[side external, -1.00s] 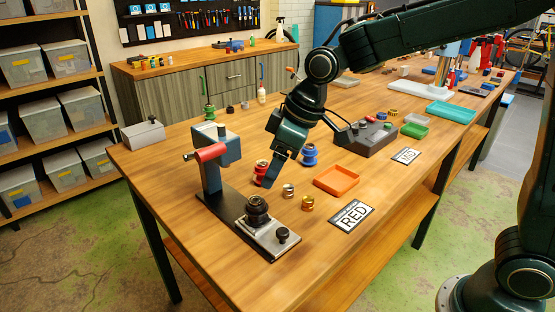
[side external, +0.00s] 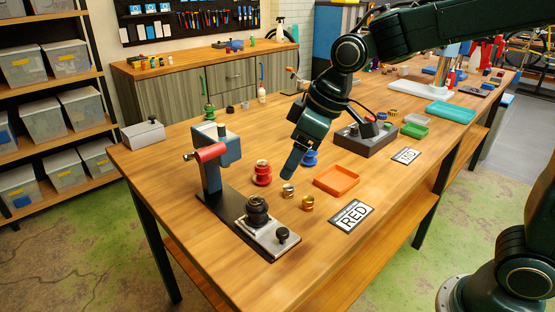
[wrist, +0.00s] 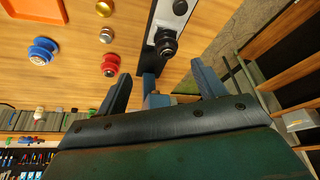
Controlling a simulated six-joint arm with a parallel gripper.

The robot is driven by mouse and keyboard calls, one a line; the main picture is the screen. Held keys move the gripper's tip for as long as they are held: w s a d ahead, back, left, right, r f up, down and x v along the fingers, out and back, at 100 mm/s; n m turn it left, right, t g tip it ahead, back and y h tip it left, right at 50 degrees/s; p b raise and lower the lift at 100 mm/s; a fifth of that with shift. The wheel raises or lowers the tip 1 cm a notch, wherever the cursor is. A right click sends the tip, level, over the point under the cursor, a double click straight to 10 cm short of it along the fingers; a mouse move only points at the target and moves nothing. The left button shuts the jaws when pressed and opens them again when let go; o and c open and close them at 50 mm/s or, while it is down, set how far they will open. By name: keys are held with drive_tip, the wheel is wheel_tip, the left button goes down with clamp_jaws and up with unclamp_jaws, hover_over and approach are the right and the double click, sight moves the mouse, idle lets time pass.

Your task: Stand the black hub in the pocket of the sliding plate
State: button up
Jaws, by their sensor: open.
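The black hub (side external: 257,212) stands upright on the silver sliding plate (side external: 270,237) at the foot of the press. The pocket under the hub is hidden, so how deep it sits cannot be told. In the wrist view the hub (wrist: 165,42) shows dark on the plate (wrist: 176,22), ahead of my fingers. My gripper (side external: 291,164) is above the table, up and right of the hub and apart from it. In the wrist view my gripper (wrist: 162,84) has its fingers wide apart with nothing held.
The press with a red handle (side external: 211,152) stands behind the plate. A red spool (side external: 262,174), a blue spool (side external: 310,158) partly behind my gripper, a silver piece (side external: 288,190), a gold piece (side external: 307,203) and an orange tray (side external: 337,180) are nearby. The front left table is clear.

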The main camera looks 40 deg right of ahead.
drive_tip(key=s+d+r+m+h, duration=0.1)
drive_tip(key=s+d+m, duration=0.2)
drive_tip(key=s, duration=0.7)
drive_tip(key=s+d+m+t+h, duration=0.1)
drive_tip(key=s+d+m, duration=0.2)
drive_tip(key=s+d, duration=0.4)
drive_tip(key=s, duration=0.3)
drive_tip(key=shift+s+r+t, duration=0.3)
drive_tip(key=shift+r, duration=0.1)
